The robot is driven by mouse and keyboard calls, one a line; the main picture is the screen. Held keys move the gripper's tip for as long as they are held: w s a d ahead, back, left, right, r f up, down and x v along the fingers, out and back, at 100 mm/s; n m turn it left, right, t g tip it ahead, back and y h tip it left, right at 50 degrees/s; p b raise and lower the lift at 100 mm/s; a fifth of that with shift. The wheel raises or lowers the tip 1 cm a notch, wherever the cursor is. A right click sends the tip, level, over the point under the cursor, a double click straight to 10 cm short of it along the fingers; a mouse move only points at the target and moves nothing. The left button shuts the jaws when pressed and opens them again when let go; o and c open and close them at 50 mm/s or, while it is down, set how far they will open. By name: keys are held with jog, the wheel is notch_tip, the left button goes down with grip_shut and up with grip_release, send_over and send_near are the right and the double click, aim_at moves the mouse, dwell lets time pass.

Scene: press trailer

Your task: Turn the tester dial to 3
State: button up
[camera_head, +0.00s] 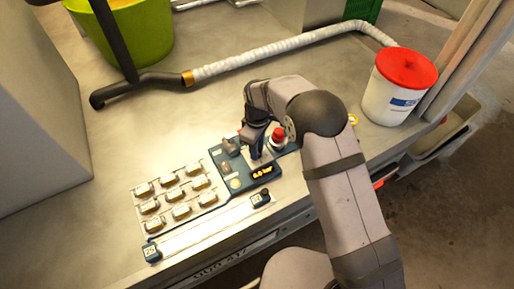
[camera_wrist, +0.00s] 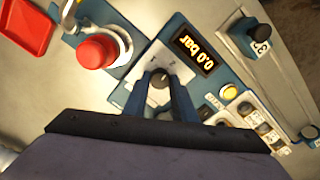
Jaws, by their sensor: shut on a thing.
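The tester dial (camera_wrist: 160,78) is a small dark knob on a pale plate with small marks, set in the blue panel (camera_wrist: 226,76). My gripper (camera_wrist: 161,77) is shut on the dial, one finger on each side of it in the wrist view. In the head view my gripper (camera_head: 256,153) reaches down onto the panel (camera_head: 236,186) and hides the dial. The tester display (camera_wrist: 195,50) beside the dial reads 0.0 bar in amber; it also shows in the head view (camera_head: 263,172). I cannot read which number the dial points to.
A red mushroom button (camera_wrist: 97,50) stands close beside the dial. A yellow button (camera_wrist: 228,92) sits past the display. Several small labelled blocks (camera_head: 181,211) lie left of the panel. A white bucket with a red lid (camera_head: 399,88) stands at right. A pale hose (camera_head: 275,47) crosses behind.

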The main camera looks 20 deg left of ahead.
jog(key=m, duration=0.6)
jog(key=shift+m, duration=0.3)
jog(key=m, duration=0.6)
dwell(0.3)
jog(key=o, duration=1)
jog(key=shift+o, duration=0.2)
jog(key=shift+r, duration=0.1)
jog(key=shift+r+b, duration=0.7)
jog(key=shift+r, duration=2.95)
